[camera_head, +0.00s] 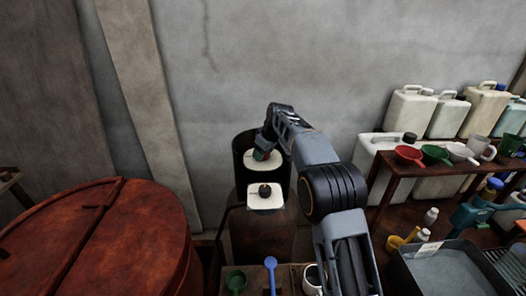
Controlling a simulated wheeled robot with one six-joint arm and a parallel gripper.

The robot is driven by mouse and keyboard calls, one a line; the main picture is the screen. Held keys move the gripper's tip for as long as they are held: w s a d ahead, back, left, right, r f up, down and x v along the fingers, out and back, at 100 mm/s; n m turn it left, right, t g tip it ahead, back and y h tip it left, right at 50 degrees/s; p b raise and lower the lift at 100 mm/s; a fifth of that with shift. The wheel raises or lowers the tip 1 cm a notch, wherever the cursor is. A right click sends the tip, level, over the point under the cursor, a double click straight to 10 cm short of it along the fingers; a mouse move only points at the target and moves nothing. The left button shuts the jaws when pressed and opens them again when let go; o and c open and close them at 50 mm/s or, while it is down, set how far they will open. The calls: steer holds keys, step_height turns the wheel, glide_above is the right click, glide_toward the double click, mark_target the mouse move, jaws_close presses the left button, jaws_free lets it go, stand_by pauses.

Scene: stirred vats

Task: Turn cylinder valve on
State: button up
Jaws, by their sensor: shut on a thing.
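The cylinder valve (258,156) shows as a small green and reddish part above a pale round top (270,165). A dark curved guard (239,160) stands around that top. My gripper (264,147) reaches down from above and is shut on the valve. My wrist and fingers hide most of the valve, so its turned position cannot be told.
A pale container with a dark cap (265,198) stands just in front. A large red-brown round lid (95,245) fills the lower left. A shelf with a red scoop (409,154) and white jugs (411,108) stand at right. The wall (300,50) is close behind.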

steer(key=o, duration=0.9)
steer(key=shift+r, duration=0.1)
steer(key=b+v, duration=0.1)
steer(key=v, duration=1.2)
steer(key=shift+d+r, duration=0.1)
steer(key=shift+r, duration=0.25)
